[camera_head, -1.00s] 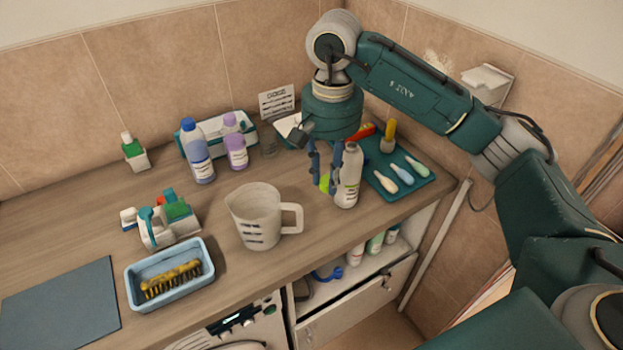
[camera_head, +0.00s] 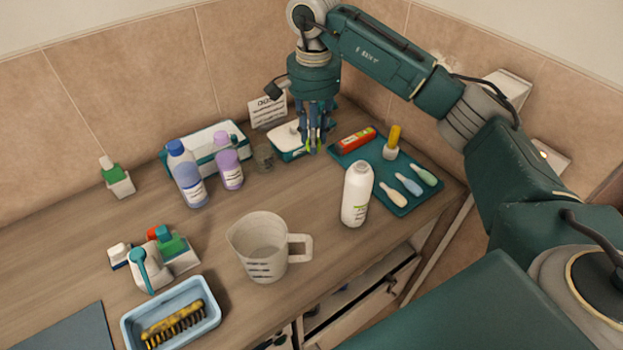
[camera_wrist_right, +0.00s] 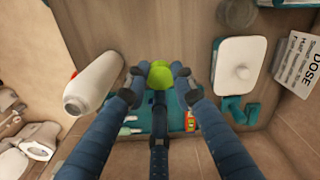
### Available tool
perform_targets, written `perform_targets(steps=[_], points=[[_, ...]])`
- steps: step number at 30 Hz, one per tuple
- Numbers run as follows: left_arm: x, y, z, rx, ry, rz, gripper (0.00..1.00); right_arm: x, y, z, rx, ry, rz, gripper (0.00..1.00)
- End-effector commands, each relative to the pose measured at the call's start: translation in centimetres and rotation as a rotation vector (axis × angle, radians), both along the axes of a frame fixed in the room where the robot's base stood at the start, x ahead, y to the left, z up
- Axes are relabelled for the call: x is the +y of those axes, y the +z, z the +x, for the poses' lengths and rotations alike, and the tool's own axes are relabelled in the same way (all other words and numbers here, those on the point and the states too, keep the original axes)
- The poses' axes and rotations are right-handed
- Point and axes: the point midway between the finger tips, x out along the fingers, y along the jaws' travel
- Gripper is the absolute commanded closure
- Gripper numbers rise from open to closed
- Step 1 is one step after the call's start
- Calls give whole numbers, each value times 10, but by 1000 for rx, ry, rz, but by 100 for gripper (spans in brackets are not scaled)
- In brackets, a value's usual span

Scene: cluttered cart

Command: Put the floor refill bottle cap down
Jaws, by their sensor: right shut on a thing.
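My right gripper (camera_head: 314,140) hangs above the back of the counter, shut on a small green cap. In the right wrist view the green cap (camera_wrist_right: 158,74) sits between the fingertips of the gripper (camera_wrist_right: 157,88). In the head view only a bit of green shows at the fingertips. The white bottle (camera_head: 356,195) stands upright on the counter, in front and to the right of the gripper, and is apart from it. It also shows at the left in the right wrist view (camera_wrist_right: 94,84). My left gripper is not in view.
A teal tray (camera_head: 426,198) with several tools lies right of the bottle. A white-lidded box (camera_head: 286,141) and a dose sign (camera_head: 267,110) stand by the gripper. A measuring jug (camera_head: 262,250) stands in front. Bare counter (camera_head: 305,193) lies between jug and box.

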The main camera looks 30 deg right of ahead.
Motion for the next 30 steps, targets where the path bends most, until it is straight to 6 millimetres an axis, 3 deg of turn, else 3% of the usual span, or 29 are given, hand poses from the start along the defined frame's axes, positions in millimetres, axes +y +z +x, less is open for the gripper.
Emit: perform_targets(steps=[3, 6, 12, 18, 24, 30], points=[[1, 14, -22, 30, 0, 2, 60, 0, -30, -2, 7, 0, -1, 96], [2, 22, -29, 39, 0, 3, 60, 0, -57, -2, 7, 0, -1, 96], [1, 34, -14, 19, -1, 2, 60, 0, -97, -1, 3, 0, -1, 96], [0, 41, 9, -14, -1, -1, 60, 0, -115, 0, 1, 1, 0, 96], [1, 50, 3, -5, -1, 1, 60, 1, -144, 0, 2, 1, 1, 96], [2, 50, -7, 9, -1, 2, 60, 0, -153, 1, -2, 1, 0, 96]])
